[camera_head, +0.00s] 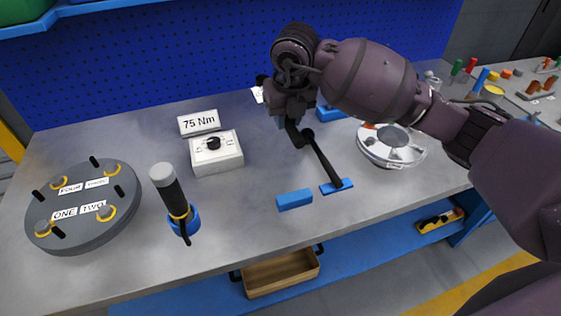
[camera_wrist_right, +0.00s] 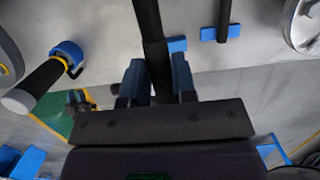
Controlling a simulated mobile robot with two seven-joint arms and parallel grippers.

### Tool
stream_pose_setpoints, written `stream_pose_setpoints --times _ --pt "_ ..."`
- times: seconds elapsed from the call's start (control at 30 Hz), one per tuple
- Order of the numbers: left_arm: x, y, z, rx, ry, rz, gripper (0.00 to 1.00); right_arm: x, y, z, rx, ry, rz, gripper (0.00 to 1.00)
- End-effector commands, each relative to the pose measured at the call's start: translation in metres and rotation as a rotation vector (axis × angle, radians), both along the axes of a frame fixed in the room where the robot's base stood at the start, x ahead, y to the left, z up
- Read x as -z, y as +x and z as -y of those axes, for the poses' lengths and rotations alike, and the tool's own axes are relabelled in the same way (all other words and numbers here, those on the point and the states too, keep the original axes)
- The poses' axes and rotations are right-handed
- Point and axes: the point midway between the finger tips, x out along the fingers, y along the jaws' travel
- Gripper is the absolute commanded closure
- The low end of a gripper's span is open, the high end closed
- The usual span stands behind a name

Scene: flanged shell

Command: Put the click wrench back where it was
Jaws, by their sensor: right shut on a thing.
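My right gripper (camera_head: 284,118) is above the back middle of the bench, shut on a dark rod-like tool, the click wrench. In the right wrist view the wrench (camera_wrist_right: 150,35) runs up from between the fingers (camera_wrist_right: 155,85); its far end is out of that view. In the head view the arm hides much of it. A blue rest (camera_head: 294,199) near the front edge is bare. Just right of it another blue rest (camera_head: 337,188) bears the end of a second black rod (camera_head: 323,162). My left gripper is not in view.
A black-handled tool (camera_head: 173,192) stands in a blue ring holder. Left of it is a grey round flange (camera_head: 80,225). A white dial box (camera_head: 216,153) and a 75 Nm sign (camera_head: 199,122) stand behind. A silver flanged part (camera_head: 390,157) is right.

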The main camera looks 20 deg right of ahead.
Motion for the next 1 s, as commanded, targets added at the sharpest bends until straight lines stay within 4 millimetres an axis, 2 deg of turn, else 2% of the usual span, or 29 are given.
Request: stream_pose_setpoints --times 0.1,0.4,0.53,0.83,1.0 --pt "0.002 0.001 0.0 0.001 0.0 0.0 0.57 0.026 0.0 0.0 0.0 0.002 -0.001 1.0" --pt "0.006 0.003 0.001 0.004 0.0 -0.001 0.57 0.084 0.0 0.0 -0.002 0.002 0.0 1.0" --pt "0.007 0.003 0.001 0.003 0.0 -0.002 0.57 0.1 0.001 0.0 -0.002 0.002 0.002 1.0" --pt "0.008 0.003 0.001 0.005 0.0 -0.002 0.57 0.115 0.001 0.0 -0.002 0.001 0.003 1.0" --pt "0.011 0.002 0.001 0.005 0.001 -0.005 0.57 0.14 0.0 0.0 -0.002 0.001 0.0 1.0"
